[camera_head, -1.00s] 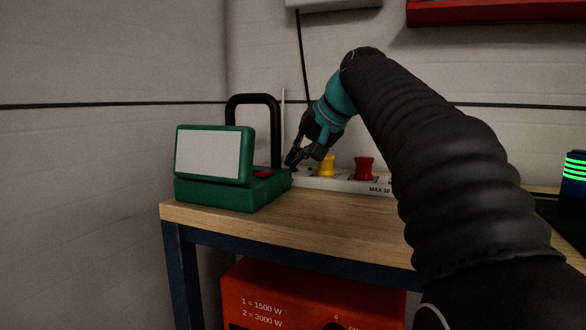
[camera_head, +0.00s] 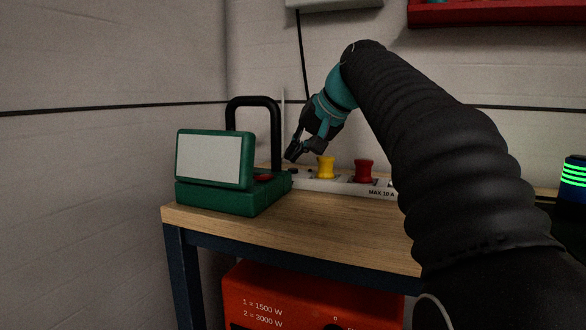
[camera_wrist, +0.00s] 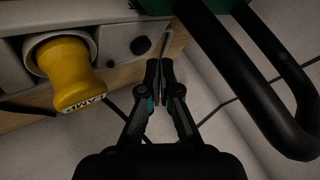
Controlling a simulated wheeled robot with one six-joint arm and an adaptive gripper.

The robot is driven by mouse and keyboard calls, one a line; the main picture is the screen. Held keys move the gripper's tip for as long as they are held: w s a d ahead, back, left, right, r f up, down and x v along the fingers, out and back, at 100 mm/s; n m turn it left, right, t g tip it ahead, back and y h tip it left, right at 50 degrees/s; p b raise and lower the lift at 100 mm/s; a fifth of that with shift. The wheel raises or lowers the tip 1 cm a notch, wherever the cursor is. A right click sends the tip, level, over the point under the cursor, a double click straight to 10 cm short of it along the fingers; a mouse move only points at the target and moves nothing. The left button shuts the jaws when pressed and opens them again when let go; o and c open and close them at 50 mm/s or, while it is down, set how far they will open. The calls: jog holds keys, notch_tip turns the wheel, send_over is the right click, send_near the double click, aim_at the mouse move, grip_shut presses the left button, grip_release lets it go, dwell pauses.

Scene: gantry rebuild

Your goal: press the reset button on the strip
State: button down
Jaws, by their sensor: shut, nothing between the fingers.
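The white power strip (camera_head: 345,186) lies on the wooden bench beside the green device and is marked "MAX 10 A". A yellow plug (camera_head: 326,168) and a red plug (camera_head: 364,170) stand in it. In the wrist view the strip (camera_wrist: 112,28) runs across the top, with the yellow plug (camera_wrist: 75,80) labelled "LAMP". A small dark round button (camera_wrist: 138,46) shows near the strip's end, just up and left of my fingertips. My gripper (camera_head: 291,155) is shut and empty, above the strip's left end; its closed fingers also show in the wrist view (camera_wrist: 160,68). Contact with the button cannot be seen.
A green device (camera_head: 215,190) with a pale panel and a black handle (camera_head: 253,101) stands close left of my gripper. The handle also shows at right in the wrist view (camera_wrist: 262,80). The wall is behind. Bare bench top (camera_head: 330,225) lies in front of the strip.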

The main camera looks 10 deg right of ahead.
aim_at(295, 169)
jog(key=shift+r+p, duration=2.45)
jog(key=shift+r, duration=0.05)
